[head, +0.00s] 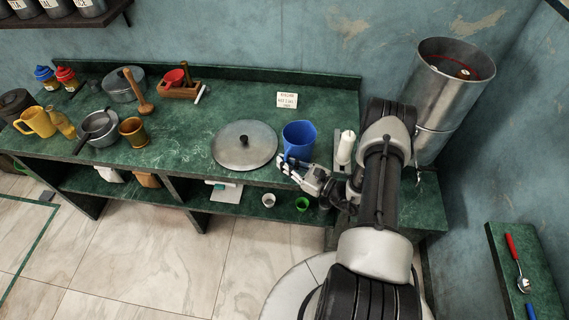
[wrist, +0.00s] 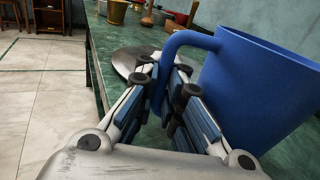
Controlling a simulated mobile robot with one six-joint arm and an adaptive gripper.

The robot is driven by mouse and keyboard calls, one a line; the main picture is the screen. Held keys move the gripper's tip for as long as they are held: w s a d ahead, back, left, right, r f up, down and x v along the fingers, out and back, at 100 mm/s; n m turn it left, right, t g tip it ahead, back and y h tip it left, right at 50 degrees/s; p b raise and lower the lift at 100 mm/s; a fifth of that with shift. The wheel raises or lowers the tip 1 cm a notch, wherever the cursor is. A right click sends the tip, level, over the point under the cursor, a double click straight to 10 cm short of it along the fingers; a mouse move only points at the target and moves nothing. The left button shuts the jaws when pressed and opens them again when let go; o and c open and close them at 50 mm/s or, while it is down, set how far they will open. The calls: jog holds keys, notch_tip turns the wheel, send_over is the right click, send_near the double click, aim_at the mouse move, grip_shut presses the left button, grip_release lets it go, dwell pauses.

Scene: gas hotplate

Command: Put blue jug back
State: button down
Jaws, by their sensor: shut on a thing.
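The blue jug (head: 299,139) is upright at the front edge of the green counter (head: 200,122), right of a round metal lid. In the wrist view the blue jug (wrist: 258,85) fills the right side, with its handle running down between the fingers. My gripper (head: 285,164) is shut on the jug's handle from the front; it also shows in the wrist view (wrist: 168,95). Whether the jug's base touches the counter is hard to tell.
The metal lid (head: 245,146) lies close left of the jug. A white candle-like object (head: 346,147) and a large metal cylinder (head: 447,85) stand to the right. A small sign (head: 287,100) stands behind. Pots, a yellow jug (head: 36,122) and a brass mortar (head: 133,132) are farther left.

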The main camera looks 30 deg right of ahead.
jog(key=c, duration=2.2)
grip_release()
jog(key=shift+f, duration=0.15)
jog(key=shift+c, duration=0.2)
jog(key=o, duration=0.5)
jog(key=shift+o, duration=0.2)
